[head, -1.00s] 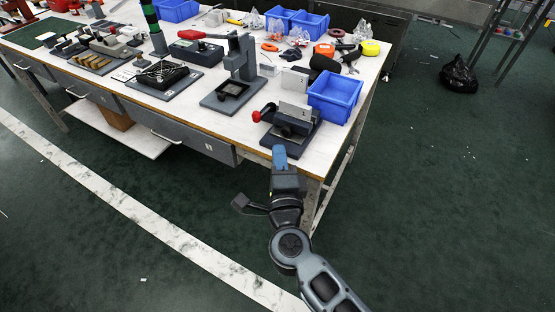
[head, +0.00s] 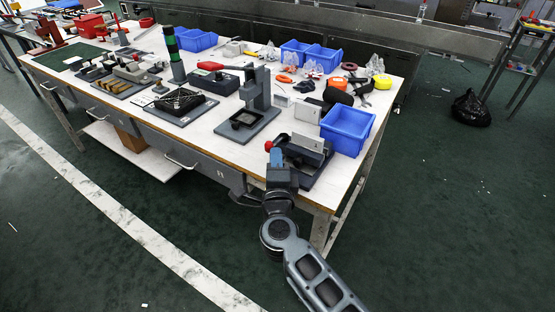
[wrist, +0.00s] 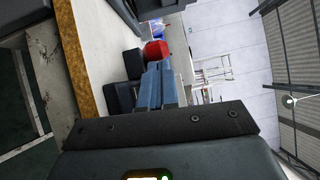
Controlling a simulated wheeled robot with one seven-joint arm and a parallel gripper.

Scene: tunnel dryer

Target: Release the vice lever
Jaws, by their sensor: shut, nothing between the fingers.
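The vice (head: 308,142) is a dark block on a dark base plate at the near right corner of the white table, with a grey plate in its jaws. Its lever ends in a red knob (head: 268,146), on the left side of the vice. My gripper (head: 276,158) has blue fingers, shut and empty, close beside the knob and in front of the vice. In the wrist view the red knob (wrist: 157,49) shows just beyond the blue fingertips (wrist: 159,66). I cannot tell whether they touch. The gripper hides part of the lever and vice.
A blue bin (head: 347,128) stands right behind the vice. A dark press stand (head: 256,105) stands to its left. The white table (head: 225,155) has a wooden front edge close to my gripper.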

